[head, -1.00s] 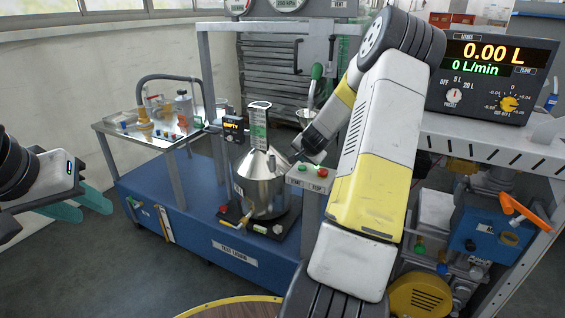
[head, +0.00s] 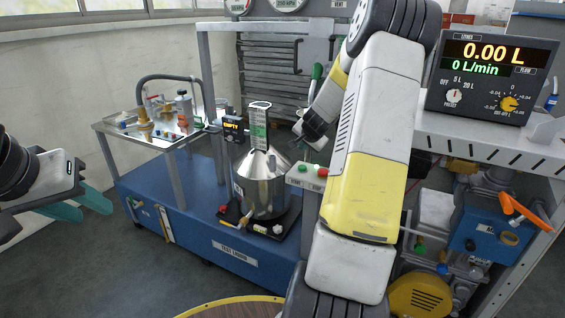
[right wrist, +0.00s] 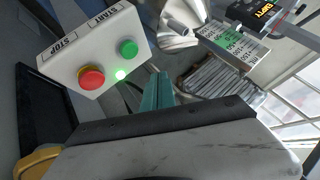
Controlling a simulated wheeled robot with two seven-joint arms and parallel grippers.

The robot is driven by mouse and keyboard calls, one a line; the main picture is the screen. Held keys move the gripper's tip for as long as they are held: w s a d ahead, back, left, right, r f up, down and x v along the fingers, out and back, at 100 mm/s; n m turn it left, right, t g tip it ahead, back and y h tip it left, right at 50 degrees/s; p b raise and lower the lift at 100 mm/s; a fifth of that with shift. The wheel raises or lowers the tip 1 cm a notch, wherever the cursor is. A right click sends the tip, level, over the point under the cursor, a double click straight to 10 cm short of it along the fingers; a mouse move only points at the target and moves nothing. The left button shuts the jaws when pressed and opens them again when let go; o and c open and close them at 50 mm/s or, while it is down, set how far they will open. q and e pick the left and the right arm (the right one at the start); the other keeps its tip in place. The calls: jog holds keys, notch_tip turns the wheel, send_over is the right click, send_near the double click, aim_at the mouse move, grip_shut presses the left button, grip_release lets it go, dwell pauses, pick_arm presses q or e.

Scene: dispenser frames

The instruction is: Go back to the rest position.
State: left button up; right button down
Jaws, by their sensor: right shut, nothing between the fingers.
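My right arm reaches forward across the middle of the head view. My right gripper (head: 318,149) is just above and behind the start/stop button box (head: 303,182), and its fingers are small and partly hidden there. In the right wrist view the teal fingers (right wrist: 158,92) are together and empty. They point past the box, apart from its green START button (right wrist: 128,49) and red STOP button (right wrist: 91,78). A small green light glows between the buttons. My left gripper (head: 79,204) is at the left edge, empty, with its teal fingers apart.
A steel measuring can (head: 262,185) stands on the blue test trolley (head: 215,235), beside a display (head: 233,129) reading EMPTY. A side shelf (head: 163,140) carries small fittings. At right, a meter panel (head: 492,78) reads 0.00 L and 0 L/min. A frame post (head: 207,75) stands behind.

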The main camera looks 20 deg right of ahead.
dwell(0.3)
jog(key=s+a+r+n+y, duration=0.25)
jog(key=s+a+r, duration=0.25)
jog(key=a+r, duration=0.3)
jog(key=s+a+r+n+y, duration=0.1)
jog(key=s+a+r+n, duration=0.4)
jog(key=a, duration=0.6)
jog(key=s+a+r+n+g, duration=0.1)
jog(key=s+a, duration=0.3)
jog(key=s, duration=0.8)
jog(key=s+a+r+n+g, duration=0.1)
jog(key=s+a+n, duration=0.3)
jog(key=s, duration=0.8)
jog(key=shift+s+a+r+g+y, duration=0.2)
jog(key=shift+s+r+g+y, duration=0.15)
jog(key=shift+r+g+y, duration=0.15)
jog(key=c, duration=2.1)
grip_release()
jog(key=shift+r, duration=0.1)
